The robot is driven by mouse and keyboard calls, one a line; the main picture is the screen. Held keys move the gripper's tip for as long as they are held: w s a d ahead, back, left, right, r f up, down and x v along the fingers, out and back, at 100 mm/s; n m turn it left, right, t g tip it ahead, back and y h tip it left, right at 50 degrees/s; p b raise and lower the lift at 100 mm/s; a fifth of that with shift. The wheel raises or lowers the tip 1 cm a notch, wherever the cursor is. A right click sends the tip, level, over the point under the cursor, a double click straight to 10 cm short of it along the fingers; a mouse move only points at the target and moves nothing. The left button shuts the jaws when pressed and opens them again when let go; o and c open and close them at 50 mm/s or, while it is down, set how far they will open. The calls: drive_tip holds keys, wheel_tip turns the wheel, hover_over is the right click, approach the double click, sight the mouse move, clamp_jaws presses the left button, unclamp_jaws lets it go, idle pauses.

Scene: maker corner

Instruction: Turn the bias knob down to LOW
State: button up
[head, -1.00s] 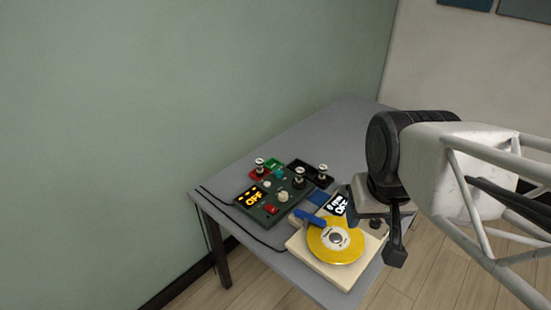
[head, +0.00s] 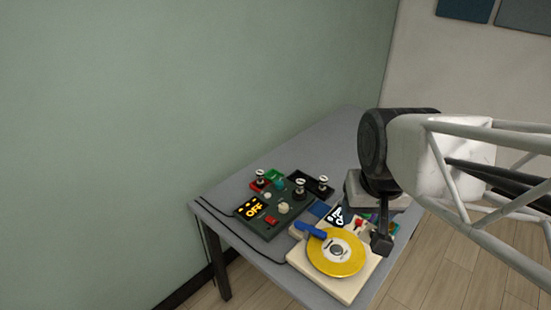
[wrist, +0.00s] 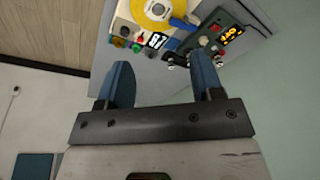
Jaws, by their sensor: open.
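A dark green control box (head: 272,224) stands on the grey table, with an amber display reading OFF, a red switch (head: 271,220) and a pale round knob (head: 284,207). The box also shows at the upper right of the wrist view (wrist: 222,50), with the pale knob (wrist: 203,41) on it. No label reading bias or LOW is legible, so I cannot confirm which knob is the bias knob. My gripper (wrist: 161,76) is open and empty, its two blue fingers apart above the table. In the head view the arm hides most of it, right of the box and apart from it.
A cream unit (head: 309,280) with a yellow disc (head: 344,264) and blue arm (head: 311,230) stands in front of the box. Black-and-silver posts and small red, green and black trays sit behind it. Cables run along the left edge. The table's far part is clear.

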drive_tip(key=w+a+m, duration=0.2)
drive_tip(key=w, duration=1)
drive_tip(key=m+g, duration=0.2)
drive_tip(key=m, duration=0.5)
hover_over(279, 182)
drive_tip(key=f, duration=2.4)
drive_tip(key=shift+s+d, duration=0.3)
drive_tip(key=shift+s, duration=0.1)
drive_tip(key=shift+w+a+f+m, duration=0.1)
drive_tip(key=shift+w+f+m, duration=0.05)
drive_tip(key=shift+f+m, duration=0.15)
drive_tip(key=shift+w+a+f, duration=0.1)
drive_tip(key=shift+w+f, duration=0.05)
drive_tip(key=shift+f, duration=3.7)
